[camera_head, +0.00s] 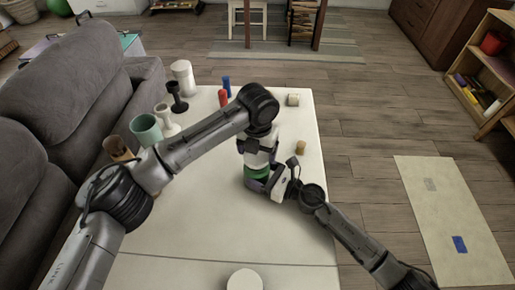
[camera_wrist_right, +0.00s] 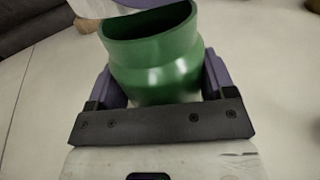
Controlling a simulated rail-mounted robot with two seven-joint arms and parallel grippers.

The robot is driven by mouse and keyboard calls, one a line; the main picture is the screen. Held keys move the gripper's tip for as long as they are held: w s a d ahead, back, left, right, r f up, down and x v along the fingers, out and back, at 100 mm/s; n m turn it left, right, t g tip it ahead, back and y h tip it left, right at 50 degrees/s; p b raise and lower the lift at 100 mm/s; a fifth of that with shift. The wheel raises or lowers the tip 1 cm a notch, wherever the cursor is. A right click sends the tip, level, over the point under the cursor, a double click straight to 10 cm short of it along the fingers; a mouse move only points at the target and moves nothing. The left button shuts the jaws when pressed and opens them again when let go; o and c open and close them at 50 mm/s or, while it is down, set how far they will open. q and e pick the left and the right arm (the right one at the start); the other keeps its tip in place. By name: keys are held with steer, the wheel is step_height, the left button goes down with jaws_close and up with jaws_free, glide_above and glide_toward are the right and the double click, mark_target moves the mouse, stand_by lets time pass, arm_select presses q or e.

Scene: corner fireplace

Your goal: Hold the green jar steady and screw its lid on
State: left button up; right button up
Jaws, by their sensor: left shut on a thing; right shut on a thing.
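The green jar (camera_head: 257,171) stands on the white table, near the middle in the head view. In the right wrist view the jar (camera_wrist_right: 155,68) shows its dark open mouth. My right gripper (camera_head: 262,182) is shut around the jar's body, a purple finger on each side (camera_wrist_right: 160,85). My left gripper (camera_head: 258,158) comes down from above, over the jar, and is shut on what appears to be the lid. A pale edge (camera_wrist_right: 115,5) hangs over the mouth in the right wrist view, apart from the rim. The lid is mostly hidden, its fit unclear.
A mint cup (camera_head: 146,130), a brown cup (camera_head: 117,147), a black goblet (camera_head: 177,97) and a white canister (camera_head: 183,77) line the table's left side. Red (camera_head: 222,98) and blue (camera_head: 227,86) pieces stand behind. A small tan cylinder (camera_head: 300,147) is right of the jar. The front table is mostly clear.

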arm_select(q)
steer(key=shift+f, duration=0.7)
steer(key=shift+f, duration=0.6)
arm_select(e)
steer(key=c, duration=0.5)
arm_select(q)
steer(key=m, duration=0.3)
steer(key=shift+d, duration=0.1)
arm_select(e)
steer(key=shift+o, duration=0.2)
arm_select(q)
steer(key=o, duration=0.8)
